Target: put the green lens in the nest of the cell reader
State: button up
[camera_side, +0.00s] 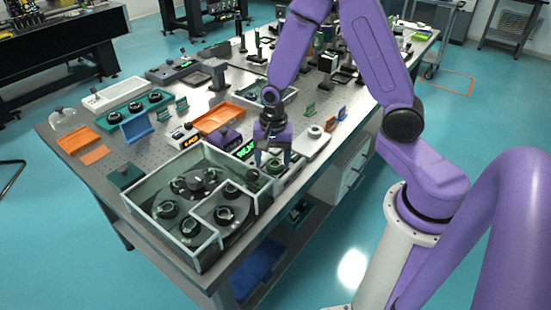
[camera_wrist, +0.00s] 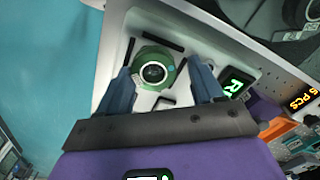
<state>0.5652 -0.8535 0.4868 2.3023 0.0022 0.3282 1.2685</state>
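The green lens (camera_wrist: 141,55), a green mount with a white ring and dark centre, lies on the pale top of the cell reader (camera_wrist: 112,62). Black bars stand around it on several sides, like a nest; I cannot tell if it is fully seated. The reader's display (camera_wrist: 234,82) shows green characters and also shows in the side view (camera_side: 244,149). My gripper (camera_wrist: 158,66) is open, with one finger on each side of the lens and a visible gap at the right finger. In the side view my gripper (camera_side: 272,161) is low over the reader and mostly hides the lens.
A clear-walled tray (camera_side: 150,201) with several dark round mounts stands left of my gripper. A small display box (camera_side: 184,136) and an orange tray (camera_side: 219,117) stand behind. A grey device with a round top (camera_side: 315,141) is close on the right, near the table edge.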

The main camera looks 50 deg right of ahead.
aim_at(275, 163)
jog(key=shift+o, duration=0.2)
jog(key=shift+s+d+f, duration=0.3)
jog(key=shift+s+f, duration=0.15)
jog(key=shift+f, duration=0.1)
jog(key=shift+r, duration=0.2)
notch_tip(275, 163, up, 12)
jog(key=s+a+r+n, duration=0.1)
jog(key=s+a+n, duration=0.1)
jog(key=s+n, duration=0.8)
jog(key=s+a+r+n, duration=0.2)
jog(key=s+a+n, duration=0.1)
jog(key=s+n, duration=0.8)
jog(key=n, duration=0.2)
jog(key=shift+r+n, duration=0.2)
jog(key=shift+n, duration=0.2)
dwell(0.7)
